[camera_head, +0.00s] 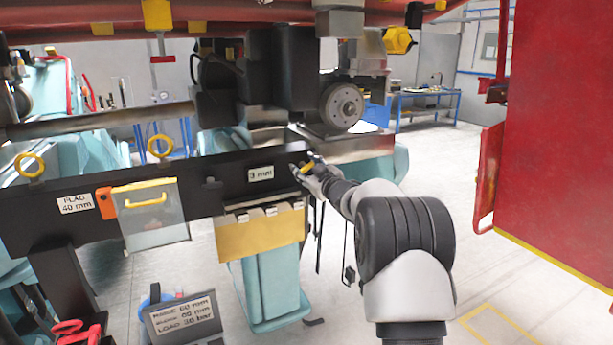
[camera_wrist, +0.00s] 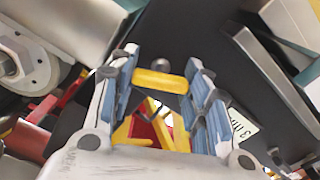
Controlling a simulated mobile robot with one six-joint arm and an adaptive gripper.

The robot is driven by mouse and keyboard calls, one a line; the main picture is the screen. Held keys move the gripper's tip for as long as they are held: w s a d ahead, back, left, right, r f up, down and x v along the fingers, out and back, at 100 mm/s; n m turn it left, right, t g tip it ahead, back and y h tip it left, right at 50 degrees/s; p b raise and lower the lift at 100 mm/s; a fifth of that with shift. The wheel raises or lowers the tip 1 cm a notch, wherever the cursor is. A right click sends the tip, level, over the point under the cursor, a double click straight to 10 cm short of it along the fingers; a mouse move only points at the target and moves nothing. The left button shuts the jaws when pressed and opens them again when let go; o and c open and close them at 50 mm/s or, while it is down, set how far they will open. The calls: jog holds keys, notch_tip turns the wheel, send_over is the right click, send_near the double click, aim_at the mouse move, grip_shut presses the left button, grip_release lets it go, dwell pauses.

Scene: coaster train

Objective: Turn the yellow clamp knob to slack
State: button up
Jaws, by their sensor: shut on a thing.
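The yellow clamp knob (camera_wrist: 160,82) shows in the wrist view as a rounded bar lying across between my fingertips. In the head view only a small yellow part of it (camera_head: 308,167) shows, at the right end of the black beam (camera_head: 230,178). My gripper (camera_wrist: 160,70) is shut on the knob, with one blue-grey finger at each end of the bar. It also shows in the head view (camera_head: 304,171), to the right of the "3 mm" label (camera_head: 261,173). The knob's stem and base are mostly hidden, and I cannot read its turn position.
A grey disc (camera_head: 341,106) on a machine sits above and behind my gripper. Yellow rings (camera_head: 160,146) and a clear flap (camera_head: 150,215) are on the beam to the left. A large red panel (camera_head: 560,130) stands at the right. Open floor (camera_head: 480,260) lies between.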

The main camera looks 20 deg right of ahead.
jog(key=n+b, duration=0.1)
jog(key=n, duration=0.1)
jog(key=n+b, duration=0.3)
jog(key=n, duration=0.1)
jog(key=shift+a+f+n+b, duration=0.1)
jog(key=shift+f+n+b, duration=0.15)
jog(key=shift+n+b, duration=0.1)
jog(key=n+b, duration=0.4)
jog(key=n, duration=0.2)
jog(key=shift+r+n, duration=0.1)
jog(key=shift+n, duration=0.15)
jog(key=o, duration=1.1)
jog(key=s, duration=1.2)
jog(key=shift+d, duration=0.2)
